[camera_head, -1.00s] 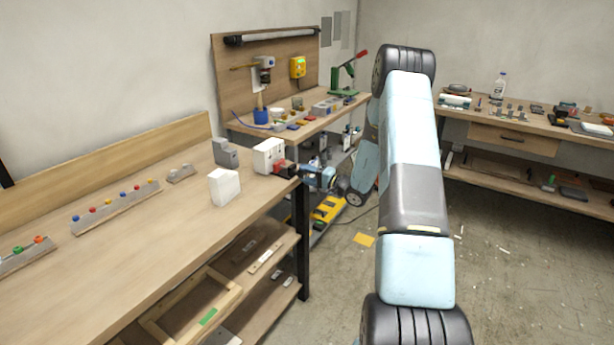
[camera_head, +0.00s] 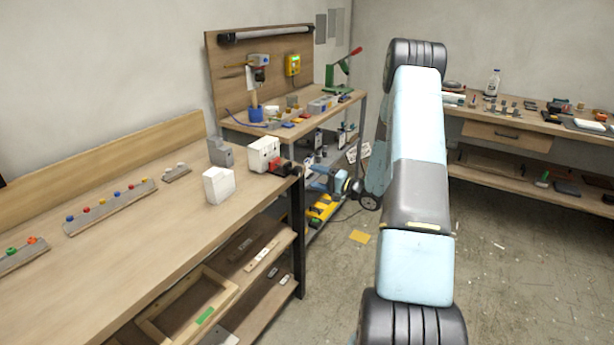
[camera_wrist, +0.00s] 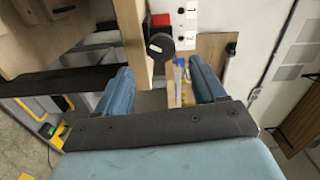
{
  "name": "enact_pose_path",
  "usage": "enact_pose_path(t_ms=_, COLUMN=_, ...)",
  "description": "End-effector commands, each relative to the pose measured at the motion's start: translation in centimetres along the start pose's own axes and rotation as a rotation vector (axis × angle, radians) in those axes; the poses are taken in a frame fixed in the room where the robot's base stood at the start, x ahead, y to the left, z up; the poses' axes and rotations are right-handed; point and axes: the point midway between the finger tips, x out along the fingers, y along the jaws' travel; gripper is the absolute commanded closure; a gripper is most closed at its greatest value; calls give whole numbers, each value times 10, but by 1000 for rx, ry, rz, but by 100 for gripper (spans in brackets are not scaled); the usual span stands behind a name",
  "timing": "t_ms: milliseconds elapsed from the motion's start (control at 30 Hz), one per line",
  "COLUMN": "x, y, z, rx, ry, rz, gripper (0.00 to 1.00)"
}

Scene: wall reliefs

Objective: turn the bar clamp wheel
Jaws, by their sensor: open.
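A black round wheel (camera_wrist: 158,46) with a red part behind it shows in the wrist view, in front of a white box (camera_wrist: 186,22) marked 1 and 2. I take it for the bar clamp wheel. In the head view the black wheel (camera_head: 289,169) is small at the right end of the near workbench, by the white box (camera_head: 264,154). My gripper (camera_wrist: 163,82) is open, its two blue fingers spread wide. The wheel lies beyond the gap in the picture, apart from both fingers. In the head view my gripper (camera_head: 329,181) is just right of the wheel, partly hidden.
The near workbench (camera_head: 130,211) has a white block (camera_head: 218,185) and a grey block (camera_head: 220,153) near the wheel. A dark bench leg (camera_head: 298,238) stands below. A second bench with a backboard (camera_head: 222,76) is behind. Open floor (camera_head: 510,270) lies to the right.

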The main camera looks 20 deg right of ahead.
Motion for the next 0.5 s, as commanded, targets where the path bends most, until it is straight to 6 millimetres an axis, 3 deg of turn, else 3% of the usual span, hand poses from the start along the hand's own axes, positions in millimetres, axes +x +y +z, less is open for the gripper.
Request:
enact_pose_path(t_ms=200, x=-42, y=1, z=0, rx=2, ry=3, rz=2, gripper=30)
enact_pose_path(t_ms=500, x=-70, y=2, z=0, rx=2, ry=1, rz=2, gripper=30)
